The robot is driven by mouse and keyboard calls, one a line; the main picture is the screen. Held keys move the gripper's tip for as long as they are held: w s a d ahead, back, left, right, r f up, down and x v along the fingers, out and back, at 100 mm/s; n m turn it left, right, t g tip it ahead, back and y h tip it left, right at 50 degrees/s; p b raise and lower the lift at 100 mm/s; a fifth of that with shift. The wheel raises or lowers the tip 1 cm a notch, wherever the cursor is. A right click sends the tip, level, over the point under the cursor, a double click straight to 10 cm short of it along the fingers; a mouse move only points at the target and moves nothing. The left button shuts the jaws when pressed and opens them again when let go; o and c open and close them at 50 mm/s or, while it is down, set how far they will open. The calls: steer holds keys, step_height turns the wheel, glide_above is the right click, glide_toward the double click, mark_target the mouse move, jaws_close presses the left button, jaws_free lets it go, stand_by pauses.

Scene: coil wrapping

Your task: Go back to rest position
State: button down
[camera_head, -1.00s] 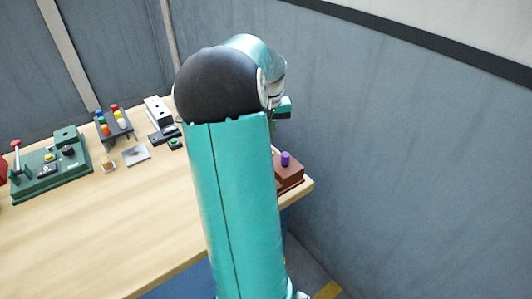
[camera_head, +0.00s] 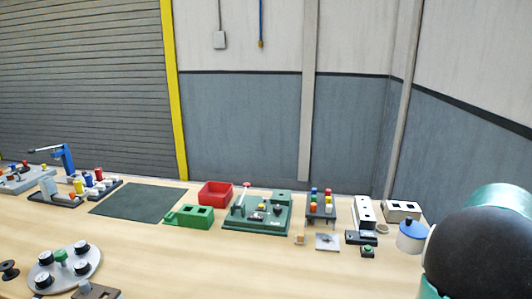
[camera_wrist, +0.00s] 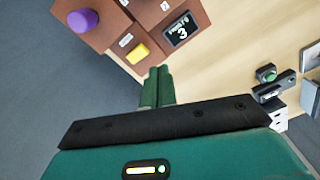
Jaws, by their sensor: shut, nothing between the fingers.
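My gripper (camera_wrist: 157,88) shows in the wrist view, its two green fingers together with nothing between them. It points toward a brown box (camera_wrist: 105,32) near the table corner. The box carries a purple knob (camera_wrist: 83,20), a yellow button (camera_wrist: 137,52) and a small dark display (camera_wrist: 180,30) showing a 3. The fingertips appear near the box's edge; I cannot tell how far above it they are. In the head view only part of my arm shows at the right edge, and my gripper is out of view.
The table's front middle is clear. Walls stand behind.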

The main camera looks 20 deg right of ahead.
steer(key=w+a+r+n+t, duration=0.1)
steer(key=w+a+r+n, duration=0.2)
steer(key=a, duration=0.8)
steer(key=w+a+r+n+t, duration=0.15)
steer(key=w+a+r, duration=0.3)
steer(key=a, duration=0.65)
steer(key=s+a+n+t, duration=0.1)
steer(key=s+a+n, duration=0.2)
steer(key=a, duration=0.8)
steer(key=s+a+n+t, duration=0.1)
steer(key=s+a+n, duration=0.2)
steer(key=a, duration=0.9)
steer(key=shift+s+f, duration=0.3)
steer(key=shift+s, duration=0.3)
